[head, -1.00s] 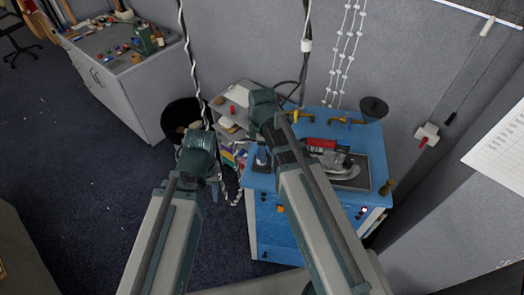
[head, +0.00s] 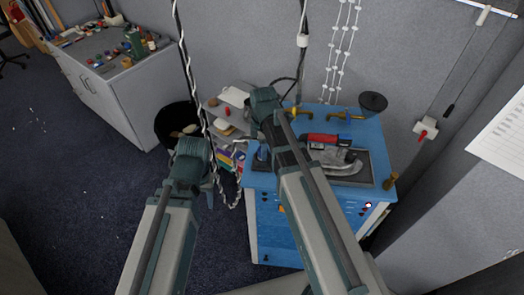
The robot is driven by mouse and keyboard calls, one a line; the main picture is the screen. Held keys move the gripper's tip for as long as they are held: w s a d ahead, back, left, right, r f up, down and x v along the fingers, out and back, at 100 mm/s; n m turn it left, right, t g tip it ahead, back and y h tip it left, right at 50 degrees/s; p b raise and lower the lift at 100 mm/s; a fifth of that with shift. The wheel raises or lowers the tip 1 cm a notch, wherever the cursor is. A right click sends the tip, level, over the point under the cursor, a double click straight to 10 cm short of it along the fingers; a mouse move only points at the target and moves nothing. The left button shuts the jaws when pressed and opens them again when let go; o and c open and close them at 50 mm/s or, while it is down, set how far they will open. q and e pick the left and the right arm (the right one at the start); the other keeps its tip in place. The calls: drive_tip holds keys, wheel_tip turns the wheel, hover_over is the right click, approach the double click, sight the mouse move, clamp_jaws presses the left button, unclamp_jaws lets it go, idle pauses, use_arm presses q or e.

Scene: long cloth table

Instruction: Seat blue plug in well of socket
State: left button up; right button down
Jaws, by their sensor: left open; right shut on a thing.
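My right arm reaches up over the blue cabinet top. Its wrist and gripper (head: 268,112) are over the cabinet's left side, and the fingers are mostly hidden by the arm. A small dark-blue upright piece (head: 262,156), which looks like the blue plug, shows just left of the arm near the cabinet's left edge. The contact between it and the fingers is not clear, and I cannot make out the socket or its well. My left gripper (head: 209,192) is left of the cabinet, low and mostly hidden behind its wrist. It is open and holds nothing visible.
Cords hang behind.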

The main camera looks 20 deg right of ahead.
drive_tip(key=shift+a+f, duration=0.1)
drive_tip(key=shift+f, duration=0.1)
drive_tip(key=shift+c, duration=2.1)
unclamp_jaws()
drive_tip(key=shift+r, duration=0.1)
wheel_tip(320, 180, up, 12)
drive_tip(key=p, duration=1.2)
drive_tip(key=s+a+m+h, duration=0.1)
drive_tip(key=s+a+m, duration=0.9)
drive_tip(key=s+m, duration=0.3)
drive_tip(key=shift+s+a+r, duration=0.2)
drive_tip(key=shift+s+a, duration=0.15)
drive_tip(key=shift+s, duration=0.4)
drive_tip(key=shift+f, duration=0.15)
